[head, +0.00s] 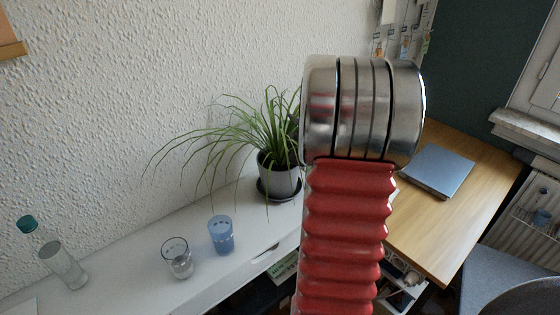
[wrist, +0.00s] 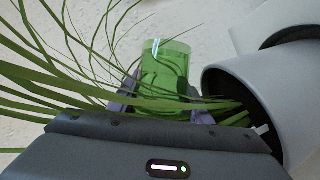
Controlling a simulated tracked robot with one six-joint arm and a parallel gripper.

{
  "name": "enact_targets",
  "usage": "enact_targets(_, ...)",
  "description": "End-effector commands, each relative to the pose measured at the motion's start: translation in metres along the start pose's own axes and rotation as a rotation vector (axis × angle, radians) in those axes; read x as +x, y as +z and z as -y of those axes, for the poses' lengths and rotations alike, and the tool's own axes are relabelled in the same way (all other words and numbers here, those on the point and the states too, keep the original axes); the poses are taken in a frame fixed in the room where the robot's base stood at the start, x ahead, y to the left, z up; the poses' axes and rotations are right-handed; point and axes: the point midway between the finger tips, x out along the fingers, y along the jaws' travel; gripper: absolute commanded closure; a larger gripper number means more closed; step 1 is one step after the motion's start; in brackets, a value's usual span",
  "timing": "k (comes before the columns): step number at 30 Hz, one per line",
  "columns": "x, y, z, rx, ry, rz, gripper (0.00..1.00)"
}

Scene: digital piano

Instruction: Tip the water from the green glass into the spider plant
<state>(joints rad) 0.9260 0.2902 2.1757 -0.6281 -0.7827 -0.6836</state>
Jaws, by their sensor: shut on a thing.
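The green glass (wrist: 165,65) shows in the wrist view, held between the fingers of my gripper (wrist: 159,103). Its water level cannot be made out clearly. The spider plant (head: 245,135) stands in a grey pot (head: 279,178) on the white surface in the head view. In the wrist view the pot (wrist: 268,105) is close on the right of the glass, and long green leaves (wrist: 70,85) cross in front of and beside the gripper. My arm hides the gripper and the green glass in the head view.
A blue glass (head: 221,236), a clear glass (head: 177,259) and a bottle with a teal cap (head: 62,264) stand left of the plant on the white surface (head: 130,262). A dark saucer (head: 268,196) is under the pot. A wooden desk (head: 440,225) holds a closed laptop (head: 437,171).

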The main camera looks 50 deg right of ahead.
Motion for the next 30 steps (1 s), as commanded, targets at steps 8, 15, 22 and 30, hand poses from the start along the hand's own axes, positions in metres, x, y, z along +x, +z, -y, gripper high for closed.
enact_targets(8,-0.0005,-0.0013,-0.0029,-0.035,0.016,0.0,0.83)
enact_targets(15,-0.001,-0.0019,-0.0046,-0.064,0.028,0.001,0.83)
enact_targets(22,-0.0015,-0.003,-0.0064,-0.093,0.041,0.0,0.83)
enact_targets(30,-0.0021,-0.0042,-0.0085,-0.127,0.055,0.001,0.83)
